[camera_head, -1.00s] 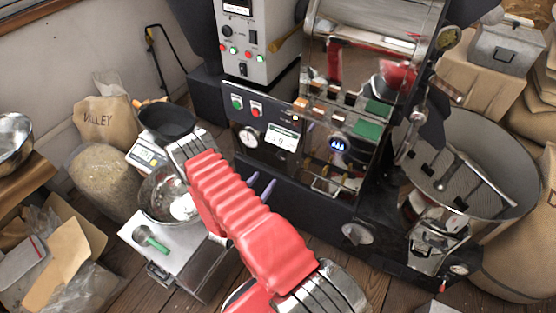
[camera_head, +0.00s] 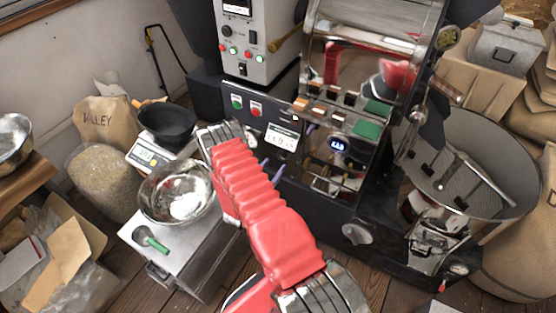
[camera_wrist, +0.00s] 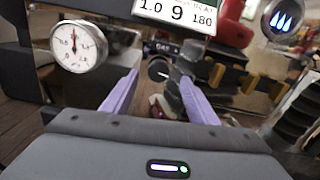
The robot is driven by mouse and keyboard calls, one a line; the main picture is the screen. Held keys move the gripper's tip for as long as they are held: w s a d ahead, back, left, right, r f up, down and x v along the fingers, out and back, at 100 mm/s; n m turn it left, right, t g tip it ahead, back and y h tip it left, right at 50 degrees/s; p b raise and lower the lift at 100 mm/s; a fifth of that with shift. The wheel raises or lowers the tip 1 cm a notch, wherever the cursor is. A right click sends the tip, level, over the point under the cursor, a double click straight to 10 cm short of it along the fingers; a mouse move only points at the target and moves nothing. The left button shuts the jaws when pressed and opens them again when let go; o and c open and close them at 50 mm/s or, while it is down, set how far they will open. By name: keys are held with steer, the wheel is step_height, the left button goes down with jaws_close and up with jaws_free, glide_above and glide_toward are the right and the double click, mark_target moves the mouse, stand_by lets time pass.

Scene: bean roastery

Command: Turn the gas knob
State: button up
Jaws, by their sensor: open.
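In the wrist view a small round dark knob (camera_wrist: 158,70) with a pale pointer sits on the roaster's dark front, under a label that appears to read "GAS". My gripper (camera_wrist: 159,78) is open, with its two purple fingers to the left and right of the knob in the picture. I cannot tell how far the fingertips are from it, and no contact shows. In the head view my gripper (camera_head: 273,168) is in front of the roaster's lower front panel, and the knob is not distinguishable there.
A white dial gauge (camera_wrist: 78,46) is left of the knob, and a number card (camera_wrist: 176,14) is above it. A dark ribbed cylinder (camera_wrist: 194,98) stands close by the right finger. A steel bowl (camera_head: 178,193) and a cooling tray (camera_head: 470,165) flank the machine.

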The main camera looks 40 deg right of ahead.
mark_target(281, 156)
steer(key=x, duration=0.5)
steer(key=shift+w+d, duration=0.1)
steer(key=shift+d, duration=0.25)
steer(key=shift+c, duration=0.5)
